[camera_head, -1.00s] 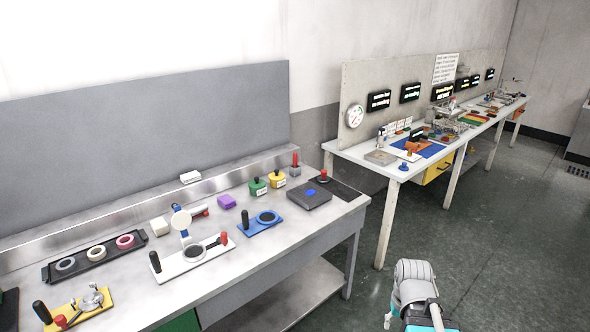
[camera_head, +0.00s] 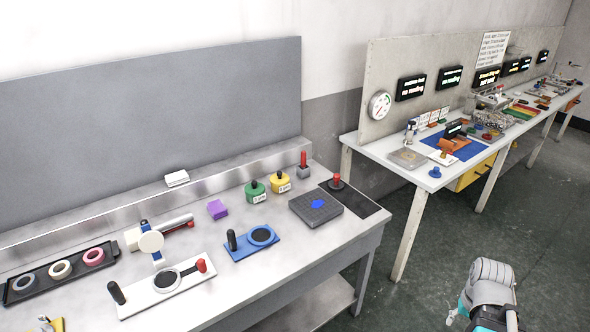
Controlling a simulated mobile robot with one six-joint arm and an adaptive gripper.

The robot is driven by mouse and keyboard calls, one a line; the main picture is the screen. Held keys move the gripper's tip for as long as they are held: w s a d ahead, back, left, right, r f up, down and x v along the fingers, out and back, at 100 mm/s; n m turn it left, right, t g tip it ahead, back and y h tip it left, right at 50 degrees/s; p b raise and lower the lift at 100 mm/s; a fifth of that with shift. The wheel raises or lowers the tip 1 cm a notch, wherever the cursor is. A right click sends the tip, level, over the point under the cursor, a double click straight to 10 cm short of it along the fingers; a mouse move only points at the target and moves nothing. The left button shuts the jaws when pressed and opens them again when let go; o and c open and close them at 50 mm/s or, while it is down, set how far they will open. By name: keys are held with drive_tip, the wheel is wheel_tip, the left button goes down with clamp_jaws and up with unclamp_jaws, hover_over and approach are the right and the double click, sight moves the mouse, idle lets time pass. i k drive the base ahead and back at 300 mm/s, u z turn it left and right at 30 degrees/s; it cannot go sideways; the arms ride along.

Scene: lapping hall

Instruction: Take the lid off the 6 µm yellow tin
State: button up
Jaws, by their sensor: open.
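The yellow tin (camera_head: 279,183) stands upright on the steel bench, toward its back right. It has a dark knob on top and a small white label on its front, too small to read for certain. Its lid appears to be on. A green tin (camera_head: 256,193) of the same shape stands just to its left. My arm shows at the bottom right, over the floor and well away from the tin. My gripper itself is not in view.
A grey block with a red-handled tool (camera_head: 303,167) stands right of the yellow tin. A dark square plate (camera_head: 316,209) lies in front. A purple block (camera_head: 217,209) and blue fixture (camera_head: 250,243) are to the left. A second bench (camera_head: 395,152) stands at right; floor lies between.

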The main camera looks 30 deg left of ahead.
sight(279, 179)
drive_tip(key=u, duration=0.1)
drive_tip(key=i, duration=0.9)
drive_tip(key=u, duration=0.95)
drive_tip(key=i, duration=1)
drive_tip(key=u, duration=0.55)
drive_tip(key=k, duration=0.95)
drive_tip(key=u, duration=0.05)
drive_tip(key=i, duration=0.3)
drive_tip(key=u, duration=0.1)
